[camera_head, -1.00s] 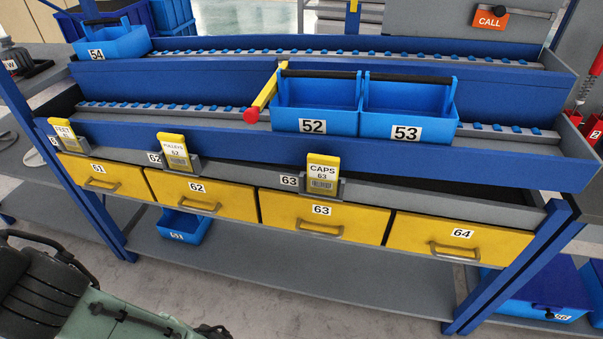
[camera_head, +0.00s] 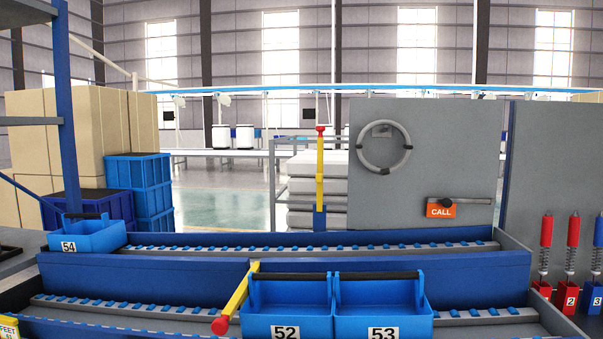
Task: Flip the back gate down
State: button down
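The back gate (camera_head: 320,180) is a yellow bar with a red tip. It stands upright on a blue base behind the rear roller lane (camera_head: 300,250). A second yellow bar, the front gate (camera_head: 237,297), lies lowered across the front lane with its red knob toward me, just left of bin 52 (camera_head: 288,313). My gripper is not in view.
Bin 53 (camera_head: 383,312) stands beside bin 52 in the front lane. Bin 54 (camera_head: 88,235) sits at the rear lane's left end. A grey panel (camera_head: 460,160) with a CALL handle and a hanging ring (camera_head: 384,147) rises right of the upright gate.

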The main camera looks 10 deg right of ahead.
aim_at(319, 129)
jog(key=i+j, duration=0.1)
jog(key=j, duration=0.8)
jog(key=i+j, duration=0.15)
jog(key=j, duration=0.3)
jog(key=i+j, duration=0.1)
jog(key=j, duration=0.85)
jog(key=i+j+u, duration=0.1)
jog(key=j, duration=0.35)
jog(key=i+l, duration=1.2)
jog(key=i, duration=0.1)
